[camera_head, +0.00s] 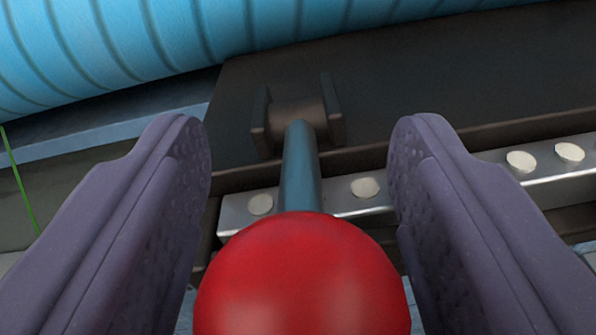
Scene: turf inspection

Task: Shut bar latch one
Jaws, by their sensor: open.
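A bar latch shows in the middle of the head camera view. Its blue-grey bar (301,170) runs from a dark hinge bracket (297,115) toward me and ends in a large red ball knob (303,280). My gripper (300,150) is open, with one purple finger on each side of the bar and knob. The fingers look apart from the bar. The knob's lower part is cut off by the frame edge. I cannot tell from this view whether this latch is number one.
A dark plate (430,85) carries the bracket. A silver strip (335,202) with several pale round studs crosses behind the bar. A blue ribbed hose (150,45) runs along the top left. A thin green line (20,182) shows at far left.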

